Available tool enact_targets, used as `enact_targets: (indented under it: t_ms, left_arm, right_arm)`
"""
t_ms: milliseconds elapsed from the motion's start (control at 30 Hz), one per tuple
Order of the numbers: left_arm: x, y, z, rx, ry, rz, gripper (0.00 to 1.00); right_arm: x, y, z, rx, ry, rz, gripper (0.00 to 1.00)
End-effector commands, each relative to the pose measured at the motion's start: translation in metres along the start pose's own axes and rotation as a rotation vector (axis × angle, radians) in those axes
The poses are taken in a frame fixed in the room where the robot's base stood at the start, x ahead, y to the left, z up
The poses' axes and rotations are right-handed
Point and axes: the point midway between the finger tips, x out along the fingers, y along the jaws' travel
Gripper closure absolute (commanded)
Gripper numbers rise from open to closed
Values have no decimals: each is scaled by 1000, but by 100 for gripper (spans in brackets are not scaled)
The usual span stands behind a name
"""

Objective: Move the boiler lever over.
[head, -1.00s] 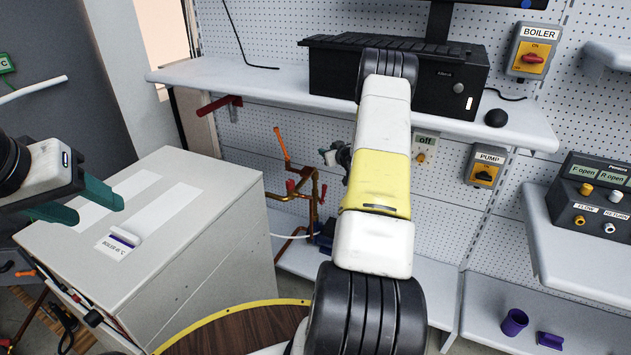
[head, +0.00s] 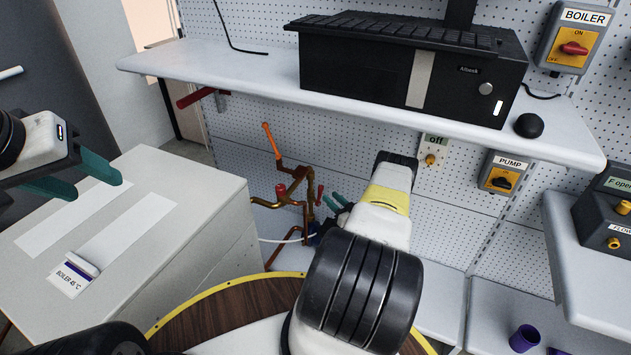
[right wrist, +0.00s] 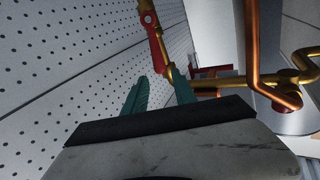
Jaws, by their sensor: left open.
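The boiler switch (head: 571,50) is a yellow plate with a red knob under a "BOILER" label, on the pegboard at upper right. Copper pipework (head: 296,186) under the shelf carries an orange lever (head: 271,140) standing up and tilted, plus red handles. My right gripper (head: 338,203) is beside the pipework, partly hidden by my arm. In the right wrist view its teal fingers (right wrist: 160,95) are apart with nothing between them; a red-orange handle (right wrist: 154,38) lies beyond their tips. My left gripper (head: 88,178) is open and empty above the grey cabinet at left.
The shelf (head: 220,75) with a black computer (head: 445,80) and keyboard overhangs the pipework. The pump switch (head: 500,175) is on the pegboard at right. The grey cabinet (head: 215,225) stands left of the pipework. A round wooden top (head: 240,302) is in front.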

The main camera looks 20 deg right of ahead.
Motion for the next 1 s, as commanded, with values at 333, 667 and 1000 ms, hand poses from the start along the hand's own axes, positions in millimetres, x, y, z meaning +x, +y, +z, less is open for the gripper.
enact_targets:
  t_ms: [333, 667, 1000]
  left_arm:
    - [0, 0, 0, 0, 0, 0, 47]
    - [0, 0, 0, 0, 0, 0, 47]
    - [0, 0, 0, 0, 0, 0, 47]
  right_arm:
    - [46, 0, 0, 0, -1, -1, 67]
    - [60, 0, 0, 1, -1, 2, 79]
    - [60, -9, 1, -97, -2, -1, 100]
